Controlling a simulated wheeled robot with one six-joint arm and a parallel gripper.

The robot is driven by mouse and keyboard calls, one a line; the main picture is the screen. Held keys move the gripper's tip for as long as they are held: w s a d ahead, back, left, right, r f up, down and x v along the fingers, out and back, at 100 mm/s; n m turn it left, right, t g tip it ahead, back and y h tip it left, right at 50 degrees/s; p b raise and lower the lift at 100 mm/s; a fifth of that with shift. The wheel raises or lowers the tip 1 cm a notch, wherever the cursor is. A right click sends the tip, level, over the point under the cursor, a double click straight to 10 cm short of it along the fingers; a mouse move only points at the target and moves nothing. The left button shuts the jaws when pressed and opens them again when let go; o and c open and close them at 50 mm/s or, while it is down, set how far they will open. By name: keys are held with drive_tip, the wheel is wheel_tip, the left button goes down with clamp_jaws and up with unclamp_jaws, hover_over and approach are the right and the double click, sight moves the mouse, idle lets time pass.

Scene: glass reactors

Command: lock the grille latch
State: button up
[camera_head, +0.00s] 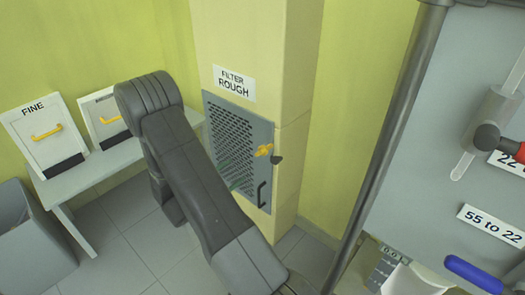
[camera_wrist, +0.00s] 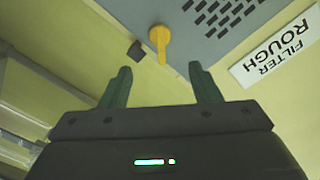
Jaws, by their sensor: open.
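The grille (camera_head: 240,118) is a grey perforated panel on the cream pillar, under a "FILTER ROUGH" sign. It lies flat against the pillar as far as I can see. Its yellow latch (camera_head: 264,150) sits at the right edge, close to a small dark block (camera_head: 277,160). In the wrist view the latch (camera_wrist: 159,42) stands just beyond the fingertips, with the dark block (camera_wrist: 136,50) to its left. My gripper (camera_wrist: 164,75) is open and empty, its green fingers apart with the latch's tip roughly in line with the gap.
A black handle (camera_head: 262,193) is on the grille's lower right. A bench (camera_head: 105,162) at left carries a "FINE" filter panel (camera_head: 42,130) and another panel. A grey bin (camera_head: 30,240) stands in front. A metal post (camera_head: 390,130) and grey board stand at right.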

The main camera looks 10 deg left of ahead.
sight(259, 154)
drive_tip(key=b+x, duration=0.1)
drive_tip(key=x, duration=1.2)
drive_tip(key=c, duration=1)
